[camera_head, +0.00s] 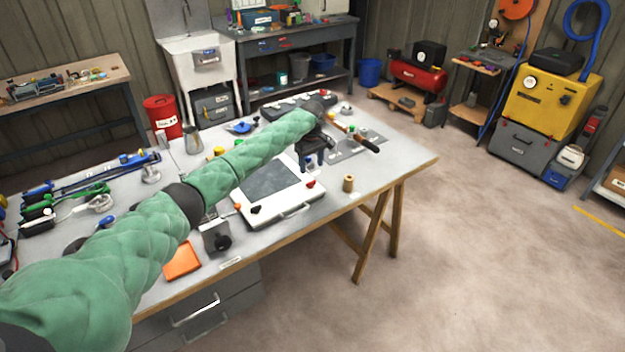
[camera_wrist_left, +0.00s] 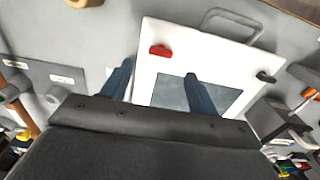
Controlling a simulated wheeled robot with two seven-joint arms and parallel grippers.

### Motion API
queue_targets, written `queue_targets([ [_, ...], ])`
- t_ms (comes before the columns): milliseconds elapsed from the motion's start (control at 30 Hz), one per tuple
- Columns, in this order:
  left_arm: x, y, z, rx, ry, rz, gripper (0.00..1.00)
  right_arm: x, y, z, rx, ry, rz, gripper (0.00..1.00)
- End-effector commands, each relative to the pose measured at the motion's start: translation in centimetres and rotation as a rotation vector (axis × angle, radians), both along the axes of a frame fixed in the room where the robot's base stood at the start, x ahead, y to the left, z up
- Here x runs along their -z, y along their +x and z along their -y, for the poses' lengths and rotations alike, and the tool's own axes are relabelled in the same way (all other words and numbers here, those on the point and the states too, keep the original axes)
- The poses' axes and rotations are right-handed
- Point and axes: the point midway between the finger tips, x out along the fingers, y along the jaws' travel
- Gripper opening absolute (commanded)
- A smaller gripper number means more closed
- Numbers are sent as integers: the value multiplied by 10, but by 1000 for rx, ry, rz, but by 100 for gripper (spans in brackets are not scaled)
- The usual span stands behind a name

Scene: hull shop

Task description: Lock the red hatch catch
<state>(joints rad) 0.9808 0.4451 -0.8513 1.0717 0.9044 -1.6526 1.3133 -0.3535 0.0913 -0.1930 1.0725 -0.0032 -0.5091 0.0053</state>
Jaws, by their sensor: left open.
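The hatch (camera_head: 283,206) is a white panel with a dark grey window, lying on the workbench. The red hatch catch (camera_head: 310,183) sits near its right corner; it also shows in the left wrist view (camera_wrist_left: 159,51). A black catch (camera_head: 256,209) sits at the other front corner, also seen in the left wrist view (camera_wrist_left: 265,77). My left gripper (camera_head: 313,162) is open and empty, above the panel's right end, behind the red catch in the head view. In the left wrist view its fingers (camera_wrist_left: 157,70) point towards the red catch, apart from it. My right gripper is out of view.
A handle (camera_head: 297,211) sticks out along the hatch's front edge. A wooden cylinder (camera_head: 348,184) stands to the right near the bench edge. A brown-handled tool (camera_head: 363,142) lies beyond my gripper. An orange tray (camera_head: 183,261) lies at the front left.

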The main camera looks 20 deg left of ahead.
Motion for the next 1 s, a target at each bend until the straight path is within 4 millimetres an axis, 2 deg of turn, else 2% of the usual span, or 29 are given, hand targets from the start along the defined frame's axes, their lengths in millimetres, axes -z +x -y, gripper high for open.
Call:
queue_targets([
  [500,63,0,0,2,1,-3,60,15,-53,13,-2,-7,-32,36],
  [700,73,0,0,2,1,-1,60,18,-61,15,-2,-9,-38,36],
  [933,74,0,0,3,1,-1,60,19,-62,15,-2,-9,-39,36],
  [1000,74,0,0,3,1,0,46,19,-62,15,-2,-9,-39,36],
])
